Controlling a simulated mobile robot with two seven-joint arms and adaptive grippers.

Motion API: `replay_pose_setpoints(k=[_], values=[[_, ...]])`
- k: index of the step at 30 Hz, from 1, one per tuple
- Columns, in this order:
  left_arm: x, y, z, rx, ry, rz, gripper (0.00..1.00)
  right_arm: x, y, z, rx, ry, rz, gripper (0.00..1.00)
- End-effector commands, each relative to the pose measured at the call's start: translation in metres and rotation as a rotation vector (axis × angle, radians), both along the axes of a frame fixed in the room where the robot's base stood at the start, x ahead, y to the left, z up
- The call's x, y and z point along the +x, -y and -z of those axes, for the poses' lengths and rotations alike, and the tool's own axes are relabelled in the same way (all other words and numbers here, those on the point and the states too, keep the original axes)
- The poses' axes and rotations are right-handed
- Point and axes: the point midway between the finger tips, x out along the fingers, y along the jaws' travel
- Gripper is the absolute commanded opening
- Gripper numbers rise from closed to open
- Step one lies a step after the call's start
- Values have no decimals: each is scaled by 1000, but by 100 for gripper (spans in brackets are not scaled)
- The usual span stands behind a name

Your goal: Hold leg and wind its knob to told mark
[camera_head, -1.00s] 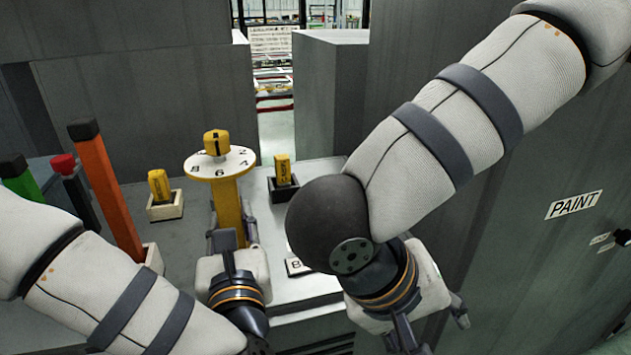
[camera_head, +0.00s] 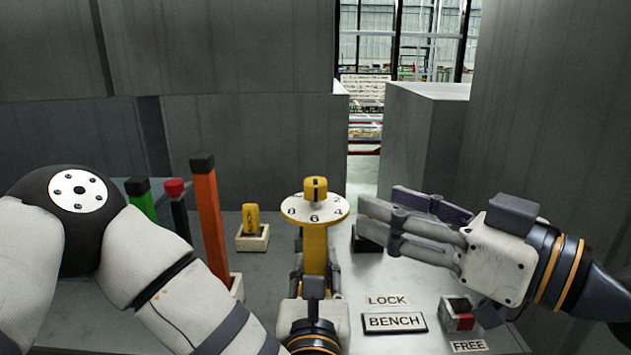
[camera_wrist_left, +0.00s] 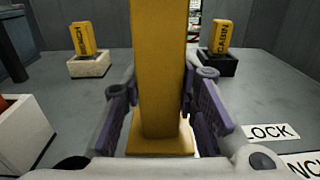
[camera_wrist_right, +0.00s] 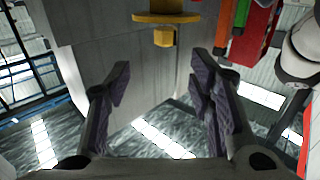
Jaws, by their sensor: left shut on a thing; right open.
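The yellow leg (camera_head: 315,250) stands upright on the bench and carries a white numbered dial (camera_head: 327,212), with 8, 6 and 4 readable. A yellow knob (camera_head: 316,189) with a dark mark on its front tops it. My left gripper (camera_head: 314,272) is shut on the leg's lower part; the left wrist view shows its pads (camera_wrist_left: 155,105) on either side of the leg (camera_wrist_left: 162,60). My right gripper (camera_head: 378,215) is open and empty, right of the dial, fingers pointing left. In the right wrist view the knob (camera_wrist_right: 164,37) appears beyond the open fingers (camera_wrist_right: 162,90).
A yellow block (camera_head: 251,219) stands in a white holder at left; another (camera_wrist_left: 222,37) stands in a black holder behind my right fingers. Orange (camera_head: 208,210), red-topped and green posts stand left. LOCK (camera_head: 387,300), BENCH and FREE labels and a red-black switch (camera_head: 459,313) lie front right.

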Motion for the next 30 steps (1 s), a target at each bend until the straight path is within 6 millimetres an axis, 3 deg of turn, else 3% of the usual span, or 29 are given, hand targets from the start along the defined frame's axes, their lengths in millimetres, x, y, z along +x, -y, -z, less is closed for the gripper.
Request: replay_pose_setpoints(k=[5, 12, 18, 28, 29, 30], values=[[0, 0, 0, 0, 0, 0, 0, 7, -15, 3, -15, 2, -30, 48], [0, 0, 0, 0, 0, 0, 0, 48, -60, 2, -12, 4, -30, 48], [0, 0, 0, 0, 0, 0, 0, 72, -85, 1, -9, 4, -28, 48], [0, 0, 0, 0, -1, 0, 0, 77, -90, 1, -6, 4, -27, 48], [0, 0, 0, 0, -1, 0, 0, 77, -90, 1, -6, 4, -27, 46], [0, 0, 0, 0, -1, 0, 0, 77, -90, 1, -6, 4, -27, 37]])
